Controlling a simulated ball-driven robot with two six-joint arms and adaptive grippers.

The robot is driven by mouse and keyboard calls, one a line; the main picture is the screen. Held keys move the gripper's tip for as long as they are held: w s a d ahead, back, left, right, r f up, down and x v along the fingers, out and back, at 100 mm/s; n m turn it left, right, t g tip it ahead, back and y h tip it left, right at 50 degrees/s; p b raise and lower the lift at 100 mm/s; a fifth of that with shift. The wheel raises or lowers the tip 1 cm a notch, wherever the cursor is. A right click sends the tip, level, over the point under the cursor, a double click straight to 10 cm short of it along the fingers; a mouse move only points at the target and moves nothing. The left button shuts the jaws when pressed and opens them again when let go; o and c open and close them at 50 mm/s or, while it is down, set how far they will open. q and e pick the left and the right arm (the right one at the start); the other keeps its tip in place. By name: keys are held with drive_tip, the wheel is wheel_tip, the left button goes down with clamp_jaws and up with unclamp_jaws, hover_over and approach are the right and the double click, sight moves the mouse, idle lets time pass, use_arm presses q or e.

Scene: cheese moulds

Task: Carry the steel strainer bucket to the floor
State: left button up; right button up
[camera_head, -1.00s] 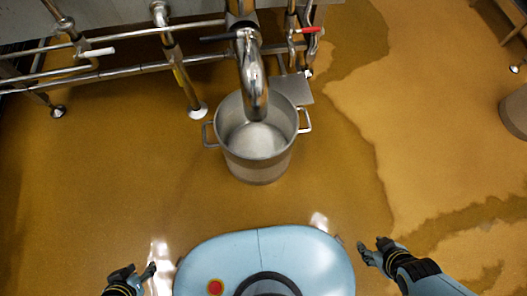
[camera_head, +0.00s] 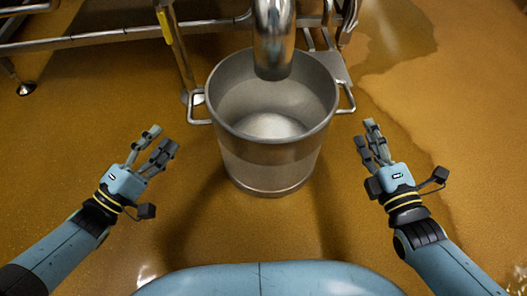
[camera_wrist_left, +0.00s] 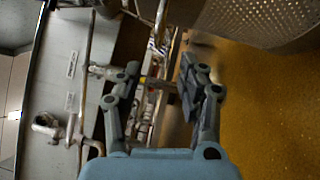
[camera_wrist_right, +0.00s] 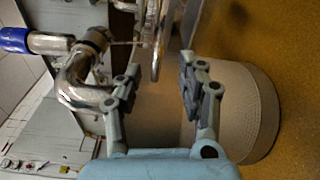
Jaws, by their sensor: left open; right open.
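The steel strainer bucket (camera_head: 268,160) stands upright in the middle of the head view, under the end of a steel pipe. It has a handle on its left (camera_head: 198,108) and one on its right (camera_head: 346,98). My left gripper (camera_head: 163,142) is open and empty, left of and apart from the bucket. My right gripper (camera_head: 366,138) is open and empty, just right of the bucket below its right handle. The bucket's perforated wall shows in the left wrist view (camera_wrist_left: 255,18), and its side in the right wrist view (camera_wrist_right: 245,115).
The steel outlet pipe (camera_head: 273,40) hangs over the bucket's mouth and hides part of its inside. Pipe rails (camera_head: 120,33) and a yellow-marked leg (camera_head: 166,25) stand behind it on the left. The wet brown floor (camera_head: 420,150) is clear to the right.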

sight(190, 102)
use_arm(q)
drive_tip(key=shift+r, duration=0.15)
use_arm(e)
drive_tip(key=shift+r, duration=0.15)
use_arm(q)
drive_tip(key=shift+w, duration=0.1)
use_arm(e)
drive_tip(key=shift+w, duration=0.15)
use_arm(q)
drive_tip(key=x, duration=1)
drive_tip(key=shift+w+d, duration=0.2)
drive_tip(key=shift+w, duration=0.1)
use_arm(e)
drive_tip(key=w, duration=0.3)
drive_tip(key=w+a, duration=0.1)
drive_tip(key=w, duration=0.6)
drive_tip(key=shift+w+a+f, duration=0.2)
drive_tip(key=shift+a, duration=0.05)
use_arm(q)
clamp_jaws()
use_arm(e)
clamp_jaws()
use_arm(q)
drive_tip(key=shift+r, duration=0.15)
use_arm(e)
drive_tip(key=shift+r, duration=0.1)
